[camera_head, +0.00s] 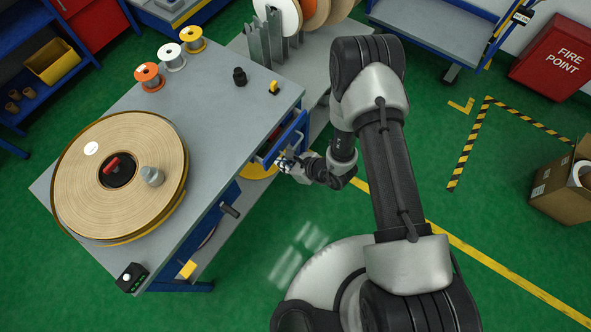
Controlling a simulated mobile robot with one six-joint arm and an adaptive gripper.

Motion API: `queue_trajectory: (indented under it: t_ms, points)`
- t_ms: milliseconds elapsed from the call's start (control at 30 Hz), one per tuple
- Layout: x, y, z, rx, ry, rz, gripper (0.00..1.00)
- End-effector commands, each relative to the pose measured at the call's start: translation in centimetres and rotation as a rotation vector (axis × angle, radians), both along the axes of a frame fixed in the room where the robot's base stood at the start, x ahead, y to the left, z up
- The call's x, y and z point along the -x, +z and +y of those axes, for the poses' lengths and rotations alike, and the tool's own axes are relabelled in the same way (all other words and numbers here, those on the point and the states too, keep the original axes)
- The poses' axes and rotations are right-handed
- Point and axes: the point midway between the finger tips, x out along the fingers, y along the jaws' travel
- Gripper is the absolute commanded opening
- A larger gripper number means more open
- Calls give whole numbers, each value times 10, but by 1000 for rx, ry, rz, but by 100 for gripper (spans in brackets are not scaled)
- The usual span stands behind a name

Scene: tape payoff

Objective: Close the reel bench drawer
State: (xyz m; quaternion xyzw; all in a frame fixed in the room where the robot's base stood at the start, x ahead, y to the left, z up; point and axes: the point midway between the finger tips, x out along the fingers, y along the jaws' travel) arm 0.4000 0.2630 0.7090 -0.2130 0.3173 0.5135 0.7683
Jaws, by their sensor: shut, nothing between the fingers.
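The reel bench (215,110) has a grey top and blue frame and runs diagonally across the left half of the view. Its drawer (293,135) has a blue front and stands out a little from the bench's right side, with a narrow strip of its inside showing. My gripper (282,162) is shut and empty at the near end of the drawer front, low beside the bench edge. Whether the fingers touch the drawer front cannot be told. My arm comes in from the right, and the wrist hides part of the floor there.
A large tape reel (75,180) lies on the bench, with small spools (172,57) behind it. A black handle (229,210) sticks out from the bench side. A cardboard box (562,185) stands far right. Green floor is open right of my arm.

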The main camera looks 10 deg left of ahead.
Motion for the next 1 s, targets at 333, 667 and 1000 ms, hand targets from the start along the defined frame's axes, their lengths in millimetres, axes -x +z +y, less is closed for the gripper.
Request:
queue_trajectory:
  t_ms: [333, 667, 1000]
  points:
    - [-6, 0, 16, 1, -1, 2, 0]
    - [-10, -1, 24, 0, 1, 0, 0]
    - [-17, 1, 42, 0, 0, 2, 0]
